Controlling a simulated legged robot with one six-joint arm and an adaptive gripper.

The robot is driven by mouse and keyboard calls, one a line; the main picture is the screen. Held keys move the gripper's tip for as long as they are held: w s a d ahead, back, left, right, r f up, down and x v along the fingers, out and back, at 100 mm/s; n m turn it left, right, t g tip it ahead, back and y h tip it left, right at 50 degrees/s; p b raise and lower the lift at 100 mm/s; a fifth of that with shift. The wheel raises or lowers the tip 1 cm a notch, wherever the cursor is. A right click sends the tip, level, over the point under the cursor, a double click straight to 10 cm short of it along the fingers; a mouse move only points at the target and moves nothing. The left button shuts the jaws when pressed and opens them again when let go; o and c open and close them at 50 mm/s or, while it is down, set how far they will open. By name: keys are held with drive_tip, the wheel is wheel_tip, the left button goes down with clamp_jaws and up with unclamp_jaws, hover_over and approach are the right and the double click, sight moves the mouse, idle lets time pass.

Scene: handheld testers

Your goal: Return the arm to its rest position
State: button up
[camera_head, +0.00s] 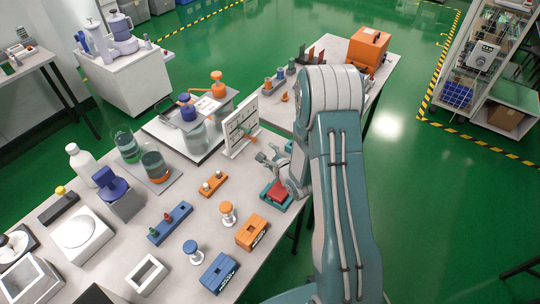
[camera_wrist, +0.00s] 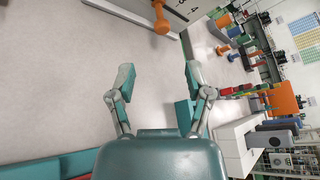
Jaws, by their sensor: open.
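My gripper (camera_head: 272,158) is at the end of my teal arm, above the right part of the lab table (camera_head: 105,262). In the wrist view my gripper (camera_wrist: 158,82) has its two fingers spread wide, with nothing between them but pale tabletop behind. In the head view it is just in front of a white upright panel (camera_head: 236,128) and close to a red-topped teal block (camera_head: 277,194) on the table. I cannot tell whether it touches either one. My arm hides part of the table's right edge.
Orange (camera_head: 251,232) and blue (camera_head: 218,272) blocks stand near the table's front edge. An orange-knobbed piece (camera_head: 228,213) and a small orange rack (camera_head: 212,184) lie left of my gripper. A second table with an orange box (camera_head: 368,48) stands behind. Green floor (camera_head: 440,215) is open at right.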

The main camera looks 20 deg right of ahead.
drive_tip(key=shift+v, duration=0.85)
drive_tip(key=s+r+n+g+h, duration=0.25)
drive_tip(key=r+n, duration=0.35)
drive_tip(key=r, duration=0.3)
drive_tip(key=s+r+n+g+h, duration=0.1)
drive_tip(key=s+r+n+g, duration=0.15)
drive_tip(key=r+n, duration=0.5)
drive_tip(key=s+a+r+n+g, duration=0.2)
drive_tip(key=s+r+n, duration=0.3)
drive_tip(key=s, duration=0.7)
drive_tip(key=s+a+r+n+g, duration=0.2)
drive_tip(key=s+a+r+n, duration=0.2)
drive_tip(key=s, duration=0.8)
wheel_tip(320, 180, up, 2)
drive_tip(key=shift+a+r+n+y, duration=0.2)
drive_tip(key=shift+n+y, duration=0.25)
drive_tip(key=shift+n, duration=0.6)
drive_tip(key=shift+s, duration=0.1)
